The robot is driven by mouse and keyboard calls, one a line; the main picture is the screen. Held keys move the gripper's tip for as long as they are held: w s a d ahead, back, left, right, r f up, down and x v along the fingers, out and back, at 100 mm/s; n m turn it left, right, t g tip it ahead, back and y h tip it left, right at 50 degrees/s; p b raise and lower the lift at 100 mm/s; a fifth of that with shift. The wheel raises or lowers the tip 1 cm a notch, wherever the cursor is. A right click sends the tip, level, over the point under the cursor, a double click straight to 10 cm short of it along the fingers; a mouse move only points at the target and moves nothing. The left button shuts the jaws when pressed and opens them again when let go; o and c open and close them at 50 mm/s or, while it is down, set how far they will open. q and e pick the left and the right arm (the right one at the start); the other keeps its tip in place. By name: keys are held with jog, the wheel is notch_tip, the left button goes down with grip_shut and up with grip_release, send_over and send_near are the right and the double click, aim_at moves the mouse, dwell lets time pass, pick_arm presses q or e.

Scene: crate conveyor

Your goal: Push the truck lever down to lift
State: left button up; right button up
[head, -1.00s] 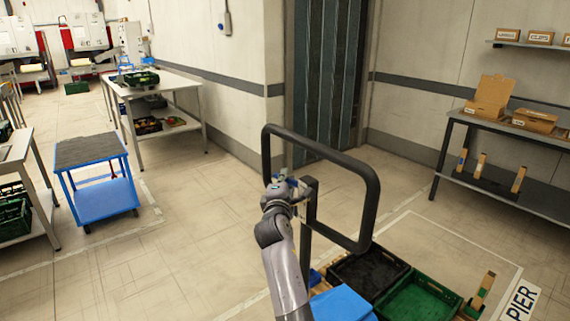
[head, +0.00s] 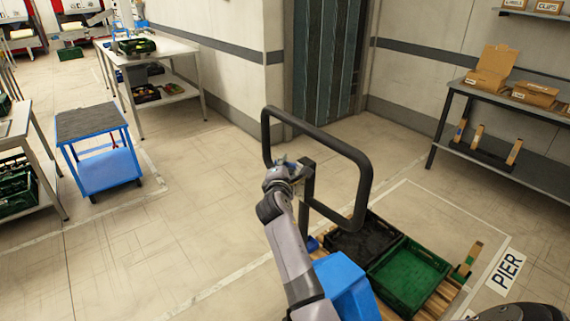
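The truck's black loop handle (head: 366,185) stands upright in the middle of the head view. Its dark post (head: 306,190) rises beside my gripper, and a blue truck body (head: 346,286) shows below. I cannot make out the lever, which may be hidden by the gripper, and I cannot tell whether the fingers are closed.
A black crate (head: 364,240) and a green crate (head: 408,277) sit on a wooden pallet (head: 437,300) beyond the truck. A blue cart (head: 108,172) stands at left. A shelf table (head: 452,100) is at right. Floor left of the truck is clear.

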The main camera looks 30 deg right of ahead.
jog(key=shift+o, duration=1.2)
jog(key=v, duration=0.8)
